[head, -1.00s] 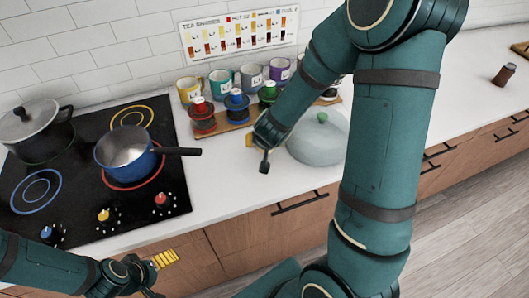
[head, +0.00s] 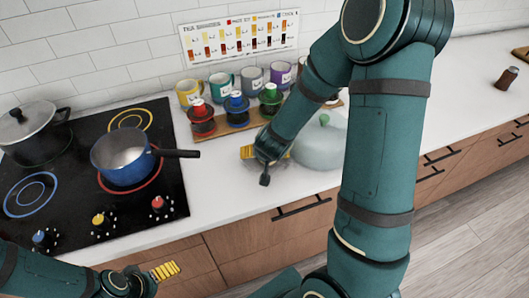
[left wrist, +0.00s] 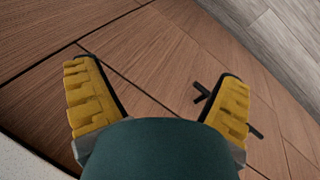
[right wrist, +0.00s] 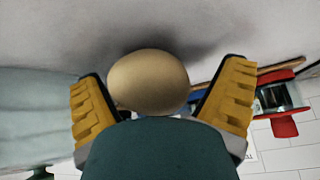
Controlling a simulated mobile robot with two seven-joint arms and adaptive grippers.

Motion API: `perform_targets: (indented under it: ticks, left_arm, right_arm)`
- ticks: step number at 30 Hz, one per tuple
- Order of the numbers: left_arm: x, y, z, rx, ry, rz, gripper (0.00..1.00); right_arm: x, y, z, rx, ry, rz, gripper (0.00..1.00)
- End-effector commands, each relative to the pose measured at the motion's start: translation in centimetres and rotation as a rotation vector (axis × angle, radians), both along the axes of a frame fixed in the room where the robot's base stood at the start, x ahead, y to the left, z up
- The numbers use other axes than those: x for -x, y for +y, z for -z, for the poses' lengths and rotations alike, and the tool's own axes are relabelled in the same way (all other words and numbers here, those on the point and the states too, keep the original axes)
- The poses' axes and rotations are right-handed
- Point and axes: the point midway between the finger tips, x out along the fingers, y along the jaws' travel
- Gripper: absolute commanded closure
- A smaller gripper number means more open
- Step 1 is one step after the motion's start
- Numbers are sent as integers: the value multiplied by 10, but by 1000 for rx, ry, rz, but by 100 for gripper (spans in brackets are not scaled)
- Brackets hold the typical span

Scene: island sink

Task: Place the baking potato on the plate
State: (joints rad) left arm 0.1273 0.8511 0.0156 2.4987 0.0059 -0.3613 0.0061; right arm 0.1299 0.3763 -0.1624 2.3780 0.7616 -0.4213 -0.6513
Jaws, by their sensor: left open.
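The baking potato (right wrist: 148,82) is a smooth, pale tan oval. In the right wrist view it lies between the yellow fingers of my right gripper (right wrist: 160,95), close to both of them. The fingers are spread, and I see no clear grip on it. In the head view my right gripper (head: 267,155) is low over the white counter, left of a pale dome, and hides the potato. My left gripper (left wrist: 160,100) is open and empty in front of the wooden cabinet fronts; it also shows at the bottom left of the head view (head: 160,280). I cannot make out a plate.
The pale dome (head: 318,148) with a green knob stands just right of my right gripper. Three coloured jars (head: 237,110) and several mugs (head: 222,86) stand behind it. A blue saucepan (head: 124,160) sits on the black cooktop (head: 75,205). Counter (head: 225,185) in front is clear.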

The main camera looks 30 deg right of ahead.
Motion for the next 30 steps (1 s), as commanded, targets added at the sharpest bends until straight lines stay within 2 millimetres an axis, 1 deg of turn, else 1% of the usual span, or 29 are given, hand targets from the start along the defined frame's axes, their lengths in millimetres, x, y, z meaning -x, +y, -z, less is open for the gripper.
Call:
perform_targets:
  ticks: [6, 10, 14, 21, 23, 24, 25, 30]
  left_arm:
    - [0, 0, -1, 0, -1, 0, 6]
    - [-2, 0, -7, -1, -4, -3, 6]
    - [-5, 1, -18, -2, -11, -9, 6]
    - [-12, 3, -48, -5, -28, -21, 6]
    - [-13, 3, -54, -5, -30, -23, 6]
    - [-13, 3, -46, -5, -31, -22, 6]
    - [-13, 3, -43, -5, -30, -22, 6]
    - [-12, 2, -37, -6, -27, -21, 6]
  right_arm:
    - [0, 0, -1, 0, 0, 0, 6]
    - [3, 1, -11, 0, -2, 0, 6]
    - [14, 6, -32, 1, -3, 0, 6]
    - [41, 18, -79, 0, -3, -1, 6]
    - [48, 20, -89, 0, -3, -1, 6]
    - [48, 20, -86, 3, -6, 1, 6]
    - [49, 21, -87, 4, -5, 2, 6]
    - [55, 23, -97, 6, -4, 1, 6]
